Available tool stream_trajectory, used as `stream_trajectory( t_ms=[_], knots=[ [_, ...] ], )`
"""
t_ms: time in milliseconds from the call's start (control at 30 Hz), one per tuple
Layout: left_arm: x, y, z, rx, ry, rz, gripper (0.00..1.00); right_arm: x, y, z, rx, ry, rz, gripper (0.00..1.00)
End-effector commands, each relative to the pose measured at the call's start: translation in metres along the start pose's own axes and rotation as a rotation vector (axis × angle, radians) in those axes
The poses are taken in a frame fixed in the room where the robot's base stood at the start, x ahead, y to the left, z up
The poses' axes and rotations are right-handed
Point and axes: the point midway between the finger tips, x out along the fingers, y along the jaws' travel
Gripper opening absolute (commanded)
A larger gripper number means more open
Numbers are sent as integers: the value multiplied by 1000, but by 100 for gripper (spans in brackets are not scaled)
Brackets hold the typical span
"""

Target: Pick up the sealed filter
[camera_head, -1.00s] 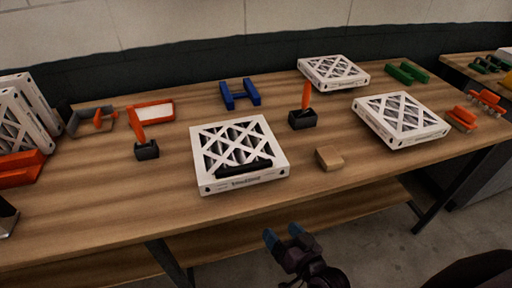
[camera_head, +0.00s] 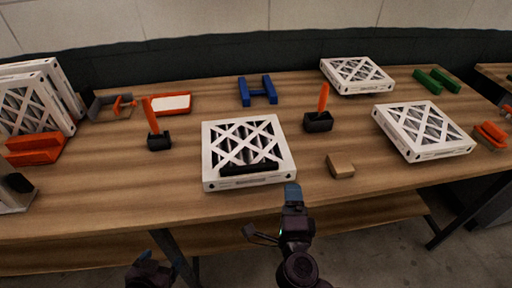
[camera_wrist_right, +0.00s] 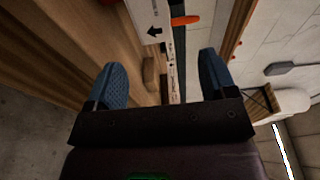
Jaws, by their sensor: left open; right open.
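Several white-framed boxed filters with lattice fronts are in the head view. I cannot tell which one is sealed. The nearest filter (camera_head: 215,178) lies flat at the table's middle front, with a black bar along its front part. My right gripper (camera_head: 270,212) is open and empty, just in front of the table edge near that filter's front right corner. In the right wrist view its blue fingers (camera_wrist_right: 160,85) are wide apart, with a white box side (camera_wrist_right: 150,22) bearing a black arrow beyond them. My left gripper (camera_head: 145,270) is low at the bottom, partly cut off.
Two more filters lie flat at the right (camera_head: 425,132) and back right (camera_head: 357,74); others stand upright at the left (camera_head: 35,105). A small brown block (camera_head: 341,165) is right of the nearest filter. Black blocks with orange handles (camera_head: 158,141) (camera_head: 318,121) flank it.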

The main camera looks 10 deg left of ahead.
Motion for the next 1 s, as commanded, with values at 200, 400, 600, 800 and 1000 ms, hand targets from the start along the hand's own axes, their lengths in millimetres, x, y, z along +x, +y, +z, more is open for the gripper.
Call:
stream_trajectory(
  t_ms=[200,400,600,800,1000],
  knots=[
    [0,0,1,0,-2,-1,77,31,0,0,1,1,-2,78],
    [1,0,0,0,0,0,77,50,0,0,2,0,-1,78],
    [2,0,0,1,3,0,77,63,3,-2,0,0,-2,78],
    [5,0,2,2,4,1,77,90,8,-4,-1,0,-2,78],
    [6,0,1,3,6,1,77,104,8,-4,1,0,0,78]
  ],
)
